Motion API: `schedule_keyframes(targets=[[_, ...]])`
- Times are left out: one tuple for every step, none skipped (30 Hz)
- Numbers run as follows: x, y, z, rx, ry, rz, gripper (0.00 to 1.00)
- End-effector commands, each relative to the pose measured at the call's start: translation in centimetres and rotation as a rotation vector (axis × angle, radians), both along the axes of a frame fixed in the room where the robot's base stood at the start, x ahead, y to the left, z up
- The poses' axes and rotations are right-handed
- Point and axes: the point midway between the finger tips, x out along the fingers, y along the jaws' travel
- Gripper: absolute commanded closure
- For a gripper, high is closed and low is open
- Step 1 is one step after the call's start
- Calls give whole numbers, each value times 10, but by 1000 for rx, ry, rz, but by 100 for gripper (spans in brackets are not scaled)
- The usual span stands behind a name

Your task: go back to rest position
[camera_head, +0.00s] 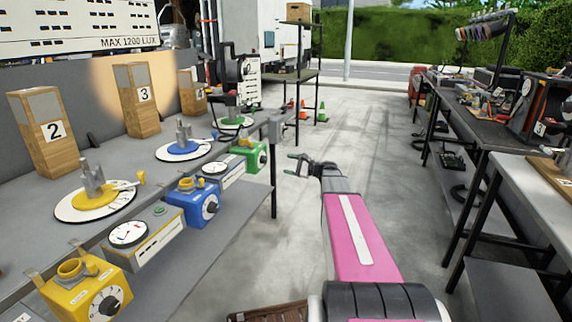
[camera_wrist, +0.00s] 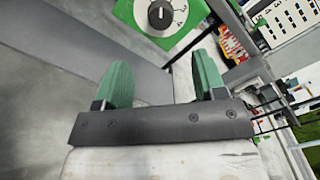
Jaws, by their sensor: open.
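My gripper (camera_head: 298,166) is at the end of my pink arm, over the aisle floor, just right of the left bench (camera_head: 235,222). Its two green fingers stand apart in the wrist view (camera_wrist: 162,85), open with nothing between them. In the wrist view a green box with a dial (camera_wrist: 160,14) lies beyond the fingertips, apart from them. The same green box (camera_head: 254,155) stands at the far end of the left bench's front row in the head view.
The left bench carries a yellow dial box (camera_head: 98,290), a blue dial box (camera_head: 196,202) and wooden numbered blocks (camera_head: 136,98). Black-legged tables (camera_head: 478,130) line the right. The concrete aisle (camera_head: 350,130) between is mostly clear, with small cones (camera_head: 322,112) farther back.

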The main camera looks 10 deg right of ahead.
Motion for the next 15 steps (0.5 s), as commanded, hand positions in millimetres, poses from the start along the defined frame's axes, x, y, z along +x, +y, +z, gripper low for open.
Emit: schedule_keyframes(targets=[[-2,2,-1,-7,1,3,36],[-3,4,-3,-17,1,6,36],[-7,8,-7,-38,5,13,36],[-11,13,-10,-58,7,20,36],[-15,18,-15,-85,9,30,36],[-22,26,-23,-128,12,46,36],[-29,33,-29,-165,15,61,36],[-36,40,-37,-208,18,78,36],[-47,50,-47,-271,20,102,36],[-55,57,-56,-321,22,124,36],[-64,64,-64,-373,22,147,36],[-76,72,-76,-442,25,178,36],[-86,78,-85,-496,24,204,36],[-96,84,-93,-550,23,231,36],[-110,90,-105,-624,22,269,36]])
